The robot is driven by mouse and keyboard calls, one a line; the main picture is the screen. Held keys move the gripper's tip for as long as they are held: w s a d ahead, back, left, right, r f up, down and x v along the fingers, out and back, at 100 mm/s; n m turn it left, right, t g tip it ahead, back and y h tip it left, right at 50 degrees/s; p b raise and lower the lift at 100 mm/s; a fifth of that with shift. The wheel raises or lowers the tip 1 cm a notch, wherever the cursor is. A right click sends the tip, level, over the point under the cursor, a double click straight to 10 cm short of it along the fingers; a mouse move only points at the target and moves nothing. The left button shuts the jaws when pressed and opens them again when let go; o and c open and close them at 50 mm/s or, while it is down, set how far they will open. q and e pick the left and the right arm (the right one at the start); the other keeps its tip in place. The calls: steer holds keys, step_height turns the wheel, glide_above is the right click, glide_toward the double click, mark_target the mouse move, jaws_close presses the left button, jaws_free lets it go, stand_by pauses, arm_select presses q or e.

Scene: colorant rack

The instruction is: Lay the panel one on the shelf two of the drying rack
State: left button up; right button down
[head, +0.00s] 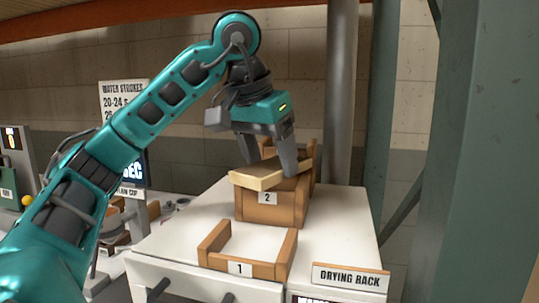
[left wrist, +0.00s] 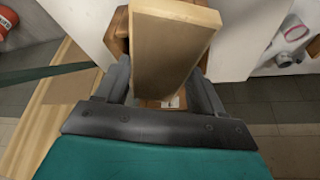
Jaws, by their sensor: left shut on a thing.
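Panel one, a pale wooden board (head: 262,176), is between the fingers of my left gripper (head: 270,165), which is shut on it. In the left wrist view the panel (left wrist: 165,50) extends away from my left gripper (left wrist: 160,92). The panel is slightly tilted and lies over the top of shelf two (head: 270,212) of the drying rack, a wooden holder labelled 2. I cannot tell whether it rests on that shelf. Shelf one (head: 240,268), a low wooden frame labelled 1, stands in front and is empty. My right gripper is out of view.
Both shelves stand on a white-topped cabinet (head: 345,225). A drying rack sign (head: 349,277) stands at its front right. A grey post (head: 345,90) and a green column (head: 455,150) rise behind and to the right. Equipment (head: 20,165) stands at the far left.

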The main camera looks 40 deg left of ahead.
mark_target(261, 169)
arm_select(q)
steer(key=shift+f, duration=0.3)
steer(key=o, duration=1.3)
steer(key=shift+c, duration=0.2)
steer(key=shift+r, duration=0.1)
steer(key=p+v, duration=0.3)
steer(key=v, duration=0.2)
steer(key=shift+r, duration=0.3)
steer(key=shift+s+r, duration=0.1)
steer(key=shift+s, duration=0.05)
steer(key=shift+s+d+r, duration=0.1)
steer(key=shift+s+r, duration=0.1)
steer(key=shift+r, duration=0.4)
steer(key=shift+v, duration=2.85)
steer(key=shift+s, duration=0.1)
